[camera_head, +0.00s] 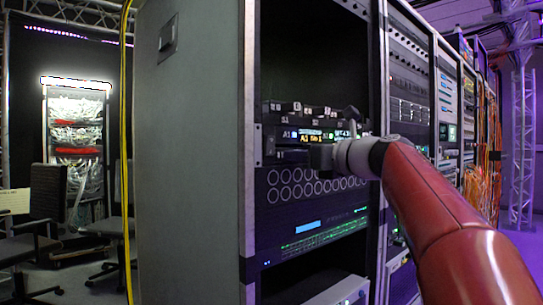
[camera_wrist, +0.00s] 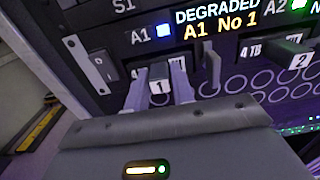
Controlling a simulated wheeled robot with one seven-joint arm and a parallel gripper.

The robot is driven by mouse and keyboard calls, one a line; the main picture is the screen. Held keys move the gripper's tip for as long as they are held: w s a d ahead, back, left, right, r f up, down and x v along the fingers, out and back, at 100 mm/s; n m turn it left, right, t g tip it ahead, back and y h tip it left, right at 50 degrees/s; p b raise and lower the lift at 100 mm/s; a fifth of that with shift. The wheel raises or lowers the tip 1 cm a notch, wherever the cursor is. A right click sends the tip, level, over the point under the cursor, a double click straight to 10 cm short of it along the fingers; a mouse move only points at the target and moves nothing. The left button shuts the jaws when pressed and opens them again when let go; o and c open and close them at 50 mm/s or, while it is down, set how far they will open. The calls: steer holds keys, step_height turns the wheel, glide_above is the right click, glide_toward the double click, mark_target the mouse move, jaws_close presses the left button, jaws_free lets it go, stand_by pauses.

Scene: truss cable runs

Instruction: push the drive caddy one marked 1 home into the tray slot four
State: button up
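The drive caddy marked 1 (camera_wrist: 159,86) shows its white label between the two fingers of my gripper (camera_wrist: 159,90) in the wrist view. The fingers lie close against both sides of it, and it appears held. It sits at the tray front (camera_wrist: 215,72), below the light marked A1; how deep it is in its slot is hidden. The display (camera_wrist: 219,24) above reads DEGRADED and A1 No 1. In the head view, my gripper (camera_head: 322,157) is at the rack front, and the caddy is hidden or too small to tell. I cannot tell which slot is number four.
A caddy marked 2 (camera_wrist: 299,62) sits to the right, under A2 with a green light. A rocker switch (camera_wrist: 100,65) is at the left. A panel of round holes (camera_head: 300,187) lies below the tray. The grey cabinet side (camera_head: 190,160) stands left of the rack opening.

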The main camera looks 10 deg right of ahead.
jaws_close()
steer(key=shift+s+d, duration=0.15)
steer(key=shift+s, duration=0.1)
steer(key=shift+s+d+r, duration=0.15)
steer(key=shift+s+d, duration=0.3)
steer(key=shift+s, duration=0.15)
steer(key=v, duration=1)
stand_by(0.5)
steer(key=shift+v, duration=2)
